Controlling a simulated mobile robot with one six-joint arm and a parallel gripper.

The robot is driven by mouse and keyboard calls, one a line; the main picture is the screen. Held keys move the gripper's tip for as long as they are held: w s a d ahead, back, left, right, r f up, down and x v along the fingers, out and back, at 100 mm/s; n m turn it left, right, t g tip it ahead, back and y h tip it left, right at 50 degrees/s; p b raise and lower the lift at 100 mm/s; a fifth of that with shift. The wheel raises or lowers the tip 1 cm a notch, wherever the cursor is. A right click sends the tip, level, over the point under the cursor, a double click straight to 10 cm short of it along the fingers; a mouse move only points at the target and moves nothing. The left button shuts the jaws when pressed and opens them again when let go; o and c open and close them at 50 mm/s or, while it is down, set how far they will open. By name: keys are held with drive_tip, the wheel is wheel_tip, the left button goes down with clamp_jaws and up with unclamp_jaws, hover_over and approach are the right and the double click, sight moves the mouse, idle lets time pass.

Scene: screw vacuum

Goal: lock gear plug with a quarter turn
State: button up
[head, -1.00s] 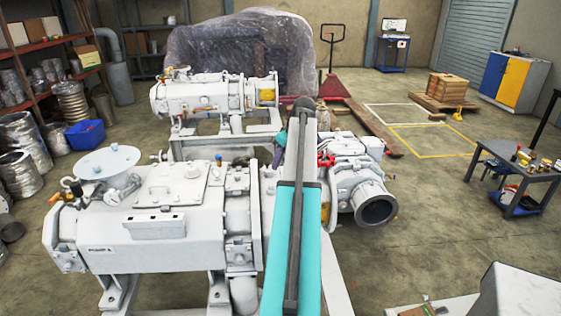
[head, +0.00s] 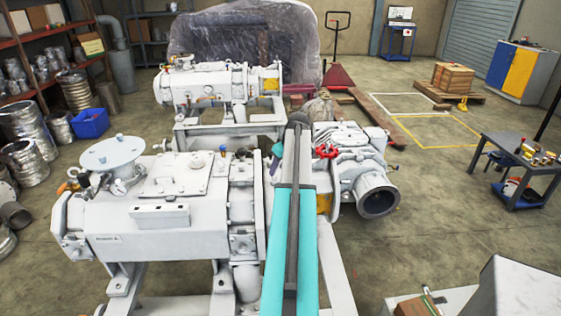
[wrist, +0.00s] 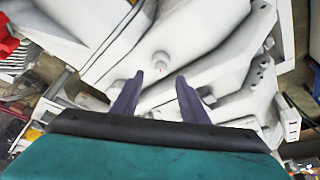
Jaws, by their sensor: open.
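In the wrist view my gripper (wrist: 160,76) is open, with two dark purple fingers spread apart and nothing between them. The boss cannot be made out there.
A large white pump (head: 150,215) stands at left, with another pump (head: 215,85) behind it. A pump end with a red valve handle (head: 326,151) and a wide open pipe (head: 377,198) is right of my arm.

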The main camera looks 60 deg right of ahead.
sight(276, 176)
drive_tip(key=shift+p+x, duration=0.4)
drive_tip(key=shift+x, duration=1.75)
clamp_jaws()
